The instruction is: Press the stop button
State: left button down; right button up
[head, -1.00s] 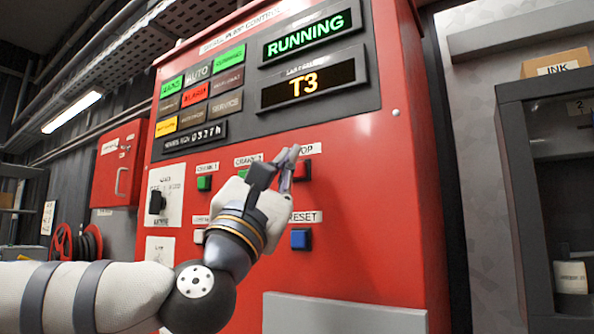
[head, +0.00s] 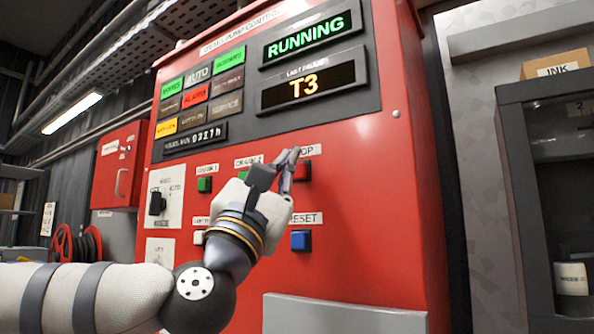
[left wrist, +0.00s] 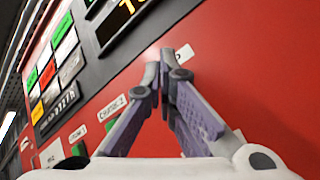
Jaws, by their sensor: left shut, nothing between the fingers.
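The stop button (head: 302,171) is a red square button on the red pump control panel (head: 370,200), under a white label ending in "OP". My left gripper (head: 291,152) is shut and empty, with its fingertips just left of the button and overlapping its label in the head view. I cannot tell whether the fingertips touch the panel. In the left wrist view the fingertips (left wrist: 166,58) meet in front of the red panel and hide the button. The display (head: 308,35) reads RUNNING in green. My right gripper is not in view.
A blue reset button (head: 300,240) sits below the stop button. Green crank buttons (head: 204,184) are to the left, with a selector switch (head: 157,203) further left. A dark open cabinet (head: 548,200) stands to the right.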

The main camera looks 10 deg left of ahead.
pick_arm(q)
jog(key=shift+w, duration=0.1)
jog(key=shift+w+d, duration=0.15)
jog(key=shift+w, duration=0.15)
jog(key=shift+w+d, duration=0.2)
jog(key=shift+w, duration=0.3)
dwell(0.7)
dwell(0.3)
jog(key=shift+s+a, duration=0.35)
jog(key=shift+s, duration=0.55)
jog(key=s, duration=0.1)
jog(key=s+a, duration=0.1)
jog(key=s, duration=0.2)
jog(key=shift+s+a+p, duration=0.35)
jog(key=shift+f, duration=0.1)
